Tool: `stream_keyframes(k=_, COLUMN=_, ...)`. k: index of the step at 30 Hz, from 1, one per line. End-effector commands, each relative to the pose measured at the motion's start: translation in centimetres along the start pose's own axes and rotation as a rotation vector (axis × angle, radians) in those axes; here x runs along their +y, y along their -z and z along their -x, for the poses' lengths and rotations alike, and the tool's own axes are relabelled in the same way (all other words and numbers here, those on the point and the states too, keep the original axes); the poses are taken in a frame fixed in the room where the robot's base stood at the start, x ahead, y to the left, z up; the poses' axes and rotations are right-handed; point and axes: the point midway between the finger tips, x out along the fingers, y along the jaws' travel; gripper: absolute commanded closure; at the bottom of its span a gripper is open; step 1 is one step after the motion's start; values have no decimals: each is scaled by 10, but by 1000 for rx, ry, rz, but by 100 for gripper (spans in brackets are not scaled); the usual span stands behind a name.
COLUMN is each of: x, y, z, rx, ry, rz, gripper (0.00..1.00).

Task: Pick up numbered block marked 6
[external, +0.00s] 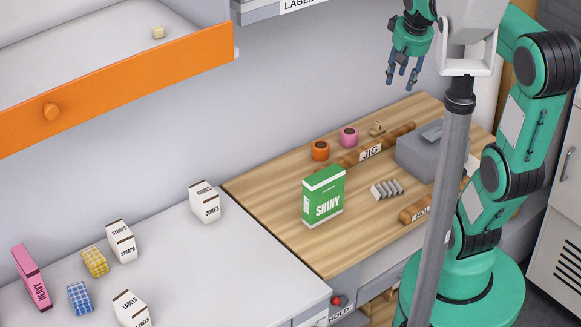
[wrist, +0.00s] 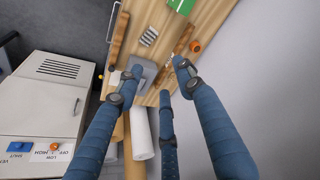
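No block with a readable 6 shows. A small pale block (external: 158,32) lies inside the open orange-fronted drawer (external: 120,84) at the upper left; any marking on it is too small to read. A small wooden piece (external: 377,128) sits at the back of the wooden bench, and I cannot tell whether it is a numbered block. My gripper (external: 402,78) hangs above the back of the bench, fingers pointing down, open and empty. In the wrist view my gripper (wrist: 158,80) shows its blue fingers spread, with nothing between them but the bench far below.
The bench (external: 270,195) holds a green SHINY box (external: 323,196), orange (external: 320,150) and pink (external: 348,136) rings, a JIG bar (external: 402,132) and a grey box (external: 420,155). Several cartons stand on the white counter (external: 235,265). A grey post (external: 447,200) partly hides my arm.

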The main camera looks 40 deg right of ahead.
Motion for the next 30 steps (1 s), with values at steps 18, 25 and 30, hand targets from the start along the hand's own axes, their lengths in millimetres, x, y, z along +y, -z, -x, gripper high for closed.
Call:
stream_keyframes(k=18, x=196, y=107, z=-64, rx=-179, ry=-88, rz=-393, gripper=62)
stream_keyframes(k=25, x=284, y=117, z=-98, rx=-242, ry=-107, rz=-543, gripper=62)
stream_keyframes(k=30, x=331, y=125, z=-127, rx=-286, ry=-120, rz=-678, gripper=62)
